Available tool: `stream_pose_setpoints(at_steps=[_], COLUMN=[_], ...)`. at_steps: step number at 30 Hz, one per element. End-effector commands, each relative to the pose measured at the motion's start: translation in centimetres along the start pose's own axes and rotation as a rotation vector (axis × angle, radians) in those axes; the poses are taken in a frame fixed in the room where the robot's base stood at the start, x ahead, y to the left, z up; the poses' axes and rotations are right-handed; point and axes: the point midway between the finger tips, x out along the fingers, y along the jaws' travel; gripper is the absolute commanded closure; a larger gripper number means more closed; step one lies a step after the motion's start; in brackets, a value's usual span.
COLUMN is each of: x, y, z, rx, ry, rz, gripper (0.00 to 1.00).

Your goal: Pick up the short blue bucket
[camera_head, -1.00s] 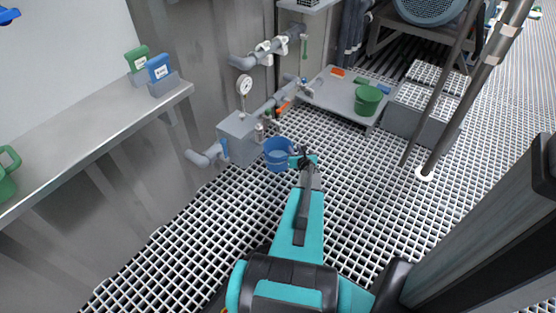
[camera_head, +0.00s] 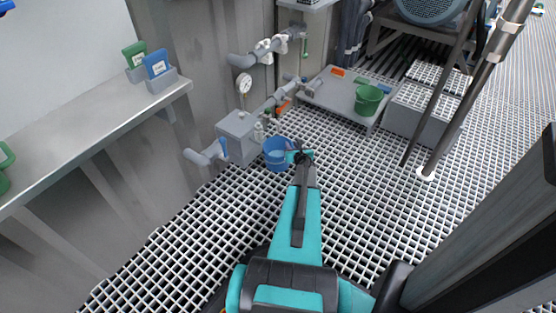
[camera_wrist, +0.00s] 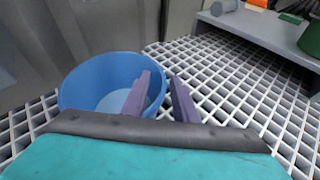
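The short blue bucket (camera_head: 275,155) stands upright on the white floor grating, beside the grey box with pipes. In the wrist view the blue bucket (camera_wrist: 98,82) fills the left middle, and its open top and pale inside show. My gripper (camera_wrist: 162,98) is open. Its left finger reaches over the bucket's opening, and its right finger is outside the bucket, to the right of the rim. The right wall of the bucket lies between the two fingers. In the head view my gripper (camera_head: 294,151) is at the bucket's right side, its fingers too small to tell apart.
A grey box (camera_head: 237,138) with pipes and a gauge stands close behind and left of the bucket. A green bucket (camera_head: 368,99) stands on a low grey platform (camera_head: 338,97) at the back right. Grating to the right and front is clear.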

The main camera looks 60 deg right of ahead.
Motion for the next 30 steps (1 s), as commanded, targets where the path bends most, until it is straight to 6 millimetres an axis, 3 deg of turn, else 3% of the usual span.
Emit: stream_pose_setpoints(at_steps=[10,15,30], x=[-0.01,-0.01,0.00], y=[0.03,0.04,0.08], z=[0.00,0.00,-0.16], rx=[0.000,0.000,-0.001], ry=[0.000,0.000,0.002], rz=[0.000,0.000,0.000], gripper=[0.74,1.00,1.00])
